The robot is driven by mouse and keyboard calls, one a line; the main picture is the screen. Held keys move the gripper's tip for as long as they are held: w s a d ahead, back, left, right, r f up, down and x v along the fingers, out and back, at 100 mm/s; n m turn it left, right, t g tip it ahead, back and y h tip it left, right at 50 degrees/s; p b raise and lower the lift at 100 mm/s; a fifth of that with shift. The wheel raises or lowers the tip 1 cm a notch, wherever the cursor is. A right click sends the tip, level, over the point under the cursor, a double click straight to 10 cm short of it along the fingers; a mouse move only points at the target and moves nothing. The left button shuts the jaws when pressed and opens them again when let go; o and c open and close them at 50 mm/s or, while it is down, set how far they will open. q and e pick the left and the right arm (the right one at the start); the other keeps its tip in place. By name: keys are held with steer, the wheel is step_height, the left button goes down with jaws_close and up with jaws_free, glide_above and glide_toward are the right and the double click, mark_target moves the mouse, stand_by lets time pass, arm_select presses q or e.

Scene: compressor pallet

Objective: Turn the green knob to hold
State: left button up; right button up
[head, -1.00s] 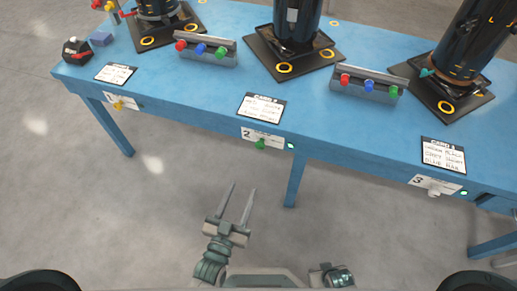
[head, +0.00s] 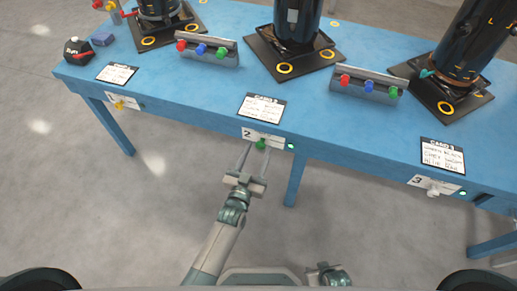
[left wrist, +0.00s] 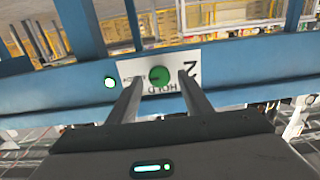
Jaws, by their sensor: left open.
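The green knob (head: 261,144) sits on a white label plate (head: 275,141) marked 2 on the front edge of the blue table. In the left wrist view the green knob (left wrist: 159,75) shows on its plate with the word HOLD, and the plate appears upside down. My left gripper (head: 255,151) is open, its two fingers pointing at the plate. In the left wrist view the fingertips of the left gripper (left wrist: 161,78) lie on either side of the knob; I cannot tell whether they touch it. A part of my right arm shows at the bottom of the head view, but its fingers do not.
A yellow knob (head: 119,105) on plate 1 and a white knob (head: 433,192) on plate 3 sit along the blue table's edge (head: 350,160). Cards, button boxes and dark compressors stand on top. The floor in front is clear.

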arm_select(q)
steer(key=shift+w+d, duration=0.2)
steer(key=shift+w, duration=0.35)
steer(key=shift+c, duration=0.7)
steer(key=c, duration=0.9)
